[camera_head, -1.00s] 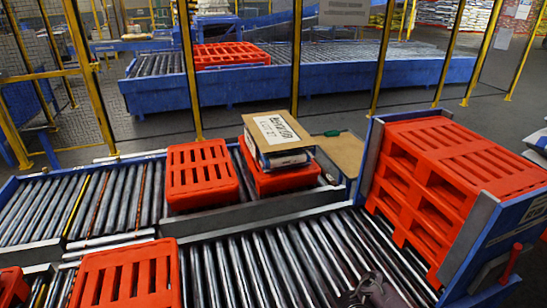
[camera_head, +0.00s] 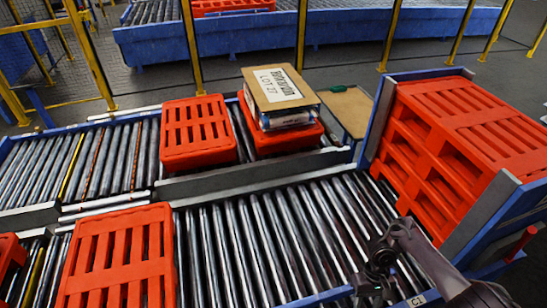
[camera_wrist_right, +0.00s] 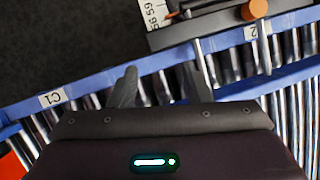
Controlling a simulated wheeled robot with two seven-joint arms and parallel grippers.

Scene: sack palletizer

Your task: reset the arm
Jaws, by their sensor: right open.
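My right arm comes in from the lower right in the head view, and its dark gripper (camera_head: 375,285) is over the near roller conveyor (camera_head: 290,240), close to its front edge. In the right wrist view the two fingers of my right gripper (camera_wrist_right: 160,85) stand apart with nothing between them. Behind them are the conveyor's rollers and blue rail (camera_wrist_right: 100,92). My left gripper is not in view.
Red pallets (camera_head: 198,132) (camera_head: 120,262) lie on the conveyors. One bears stacked sacks with a labelled board (camera_head: 280,88) on top. Several red pallets (camera_head: 450,150) stand in a blue-sided holder (camera_head: 500,225) at right. Yellow fence posts (camera_head: 190,50) stand behind.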

